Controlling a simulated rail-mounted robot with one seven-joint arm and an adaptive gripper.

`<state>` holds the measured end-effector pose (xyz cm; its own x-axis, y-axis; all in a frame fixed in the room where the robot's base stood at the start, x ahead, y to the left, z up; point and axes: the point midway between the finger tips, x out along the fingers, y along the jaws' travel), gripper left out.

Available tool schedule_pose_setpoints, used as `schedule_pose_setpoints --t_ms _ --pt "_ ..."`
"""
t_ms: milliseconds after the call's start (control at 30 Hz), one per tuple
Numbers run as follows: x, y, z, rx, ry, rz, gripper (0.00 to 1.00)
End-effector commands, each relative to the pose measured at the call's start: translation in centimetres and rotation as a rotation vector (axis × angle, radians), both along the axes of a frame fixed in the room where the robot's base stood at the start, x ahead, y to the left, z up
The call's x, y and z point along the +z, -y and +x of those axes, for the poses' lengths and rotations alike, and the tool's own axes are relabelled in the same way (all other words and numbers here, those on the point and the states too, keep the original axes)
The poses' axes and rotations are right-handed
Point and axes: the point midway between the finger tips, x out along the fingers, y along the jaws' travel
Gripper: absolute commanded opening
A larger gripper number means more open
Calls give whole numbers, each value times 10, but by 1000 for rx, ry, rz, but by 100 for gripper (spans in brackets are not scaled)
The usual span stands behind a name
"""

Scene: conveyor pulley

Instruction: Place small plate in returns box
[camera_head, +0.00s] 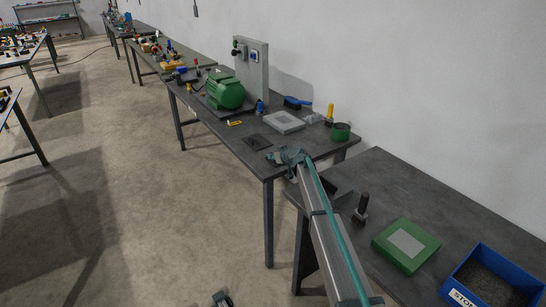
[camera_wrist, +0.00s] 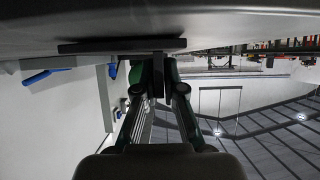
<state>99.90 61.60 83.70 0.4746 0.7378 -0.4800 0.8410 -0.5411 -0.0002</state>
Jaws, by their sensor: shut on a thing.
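A thin dark slab, seemingly the small plate (camera_wrist: 90,47), shows nearly edge-on in the wrist view. My gripper (camera_wrist: 158,80) is shut on a narrow dark upright part by this slab. In the head view, a dark square plate (camera_head: 257,142) is at the near part of the workbench, just beyond my gripper (camera_head: 276,157). It looks like the same plate, flat at or close above the bench top. A blue open box (camera_head: 465,295) stands at bottom right with a partly visible label starting "STO". I cannot read any label saying returns.
The workbench (camera_head: 225,124) holds a green motor (camera_head: 225,92), a light grey square block (camera_head: 284,122), a blue brush (camera_head: 297,103) and a green cup-like part (camera_head: 340,131). The nearer table (camera_head: 440,202) holds a green box with a grey top (camera_head: 407,244) and a dark upright part (camera_head: 361,207).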

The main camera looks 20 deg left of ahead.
Motion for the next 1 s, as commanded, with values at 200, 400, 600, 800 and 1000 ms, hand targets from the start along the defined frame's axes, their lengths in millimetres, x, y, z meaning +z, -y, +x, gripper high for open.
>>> schedule_pose_setpoints --t_ms 200,400,600,800,1000 --pt "1 0 0 -1 1 1 0" --pt "-3 0 0 0 0 0 10" --pt "-2 0 0 0 0 0 33" --pt "-2 0 0 0 0 0 33" --pt "-1 0 0 0 0 0 33"
